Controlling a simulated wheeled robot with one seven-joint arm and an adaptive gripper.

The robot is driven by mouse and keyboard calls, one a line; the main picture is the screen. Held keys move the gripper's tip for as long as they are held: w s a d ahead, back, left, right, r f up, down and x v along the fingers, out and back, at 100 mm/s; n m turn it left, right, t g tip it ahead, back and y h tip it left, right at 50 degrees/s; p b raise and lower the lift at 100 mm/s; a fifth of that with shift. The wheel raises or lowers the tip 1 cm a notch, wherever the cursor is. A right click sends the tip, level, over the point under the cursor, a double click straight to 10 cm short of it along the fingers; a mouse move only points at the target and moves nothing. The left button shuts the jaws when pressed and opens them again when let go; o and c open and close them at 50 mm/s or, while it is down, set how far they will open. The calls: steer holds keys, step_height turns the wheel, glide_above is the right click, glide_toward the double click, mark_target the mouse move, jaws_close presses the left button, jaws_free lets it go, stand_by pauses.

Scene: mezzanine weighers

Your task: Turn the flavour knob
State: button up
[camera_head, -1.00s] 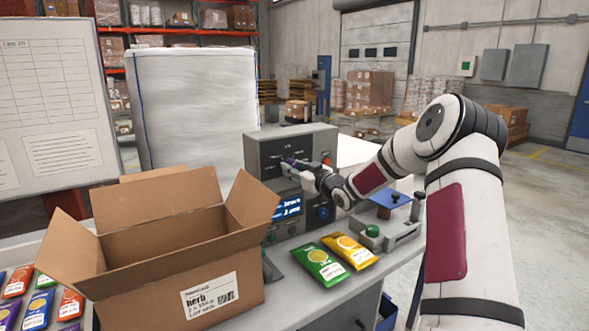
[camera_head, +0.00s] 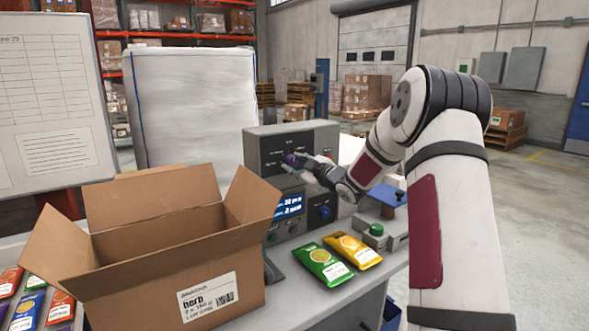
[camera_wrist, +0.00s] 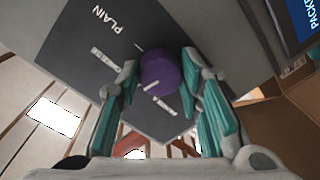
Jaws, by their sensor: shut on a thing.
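The flavour knob is a round purple knob (camera_wrist: 160,72) with a pale pointer mark, on a dark panel (camera_wrist: 95,45) lettered "PLAIN"; other labels there are too small to read. In the wrist view my gripper (camera_wrist: 160,85) has one teal finger on each side of the knob and is shut on it. In the head view the knob (camera_head: 291,160) shows as a small purple spot on the upper front of the grey machine (camera_head: 328,140). My gripper (camera_head: 300,162) reaches it from the right.
Below the panel are a lit display (camera_head: 289,206) and a blue knob (camera_head: 325,212). An open cardboard box (camera_head: 180,285) stands at the left front. Green (camera_head: 322,264) and yellow (camera_head: 352,250) packets lie on the counter, beside a green button (camera_head: 376,230).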

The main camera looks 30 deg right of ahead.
steer(key=shift+n+b, duration=0.55)
steer(key=shift+n, duration=0.35)
steer(key=o, duration=1.2)
steer(key=shift+c, duration=0.2)
steer(key=shift+s, duration=0.1)
steer(key=s, duration=1.1)
steer(key=shift+s+d+r, duration=0.25)
steer(key=shift+s+d, duration=0.15)
